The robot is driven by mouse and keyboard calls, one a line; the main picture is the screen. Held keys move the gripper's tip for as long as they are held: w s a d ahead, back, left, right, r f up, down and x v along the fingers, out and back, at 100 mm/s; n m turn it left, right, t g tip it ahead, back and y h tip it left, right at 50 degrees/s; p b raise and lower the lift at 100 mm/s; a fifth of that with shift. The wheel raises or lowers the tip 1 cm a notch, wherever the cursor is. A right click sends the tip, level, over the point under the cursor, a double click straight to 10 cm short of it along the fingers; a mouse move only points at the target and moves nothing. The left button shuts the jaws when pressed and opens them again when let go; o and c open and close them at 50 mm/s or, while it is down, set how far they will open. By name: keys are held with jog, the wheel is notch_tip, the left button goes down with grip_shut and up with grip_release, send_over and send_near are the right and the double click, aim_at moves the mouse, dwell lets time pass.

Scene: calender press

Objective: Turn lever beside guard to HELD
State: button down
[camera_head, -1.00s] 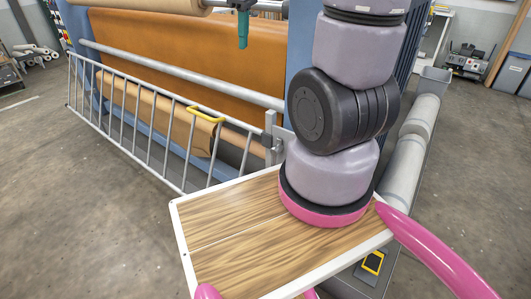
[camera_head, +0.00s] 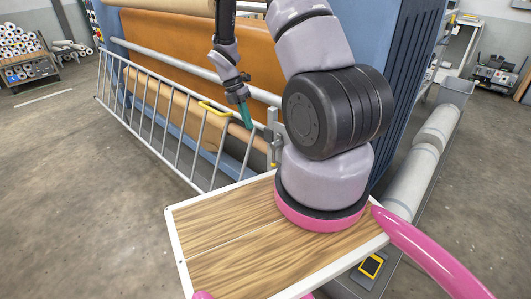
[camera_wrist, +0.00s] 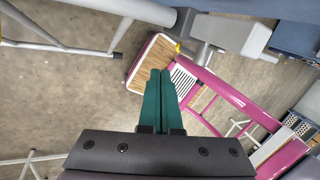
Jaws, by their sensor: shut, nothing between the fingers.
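The guard (camera_head: 175,135) is a pale barred gate across the front of the press, with a yellow handle (camera_head: 213,108) on its top rail. At its right end stands a grey bracket (camera_head: 271,128). A small yellow tip (camera_head: 275,165) low beside it may be the lever; my arm partly hides this area. A yellow tip (camera_wrist: 178,47) also shows by a grey box in the wrist view. No HELD mark is readable. My gripper (camera_head: 247,124) has teal fingers, shut and empty, pointing down just left of the bracket. The fingers (camera_wrist: 160,72) also show together in the wrist view.
The blue press frame (camera_head: 400,80) and a large brown roll (camera_head: 170,45) lie behind the guard. Grey rollers (camera_head: 425,160) run along the right. My wooden deck is close to the guard's right end. Open floor (camera_head: 70,200) lies to the left.

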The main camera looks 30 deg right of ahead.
jog(key=shift+f, duration=0.2)
jog(key=shift+s, duration=0.1)
jog(key=s+d+f, duration=0.4)
jog(key=s+f, duration=0.2)
jog(key=f, duration=0.3)
jog(key=shift+s, duration=0.25)
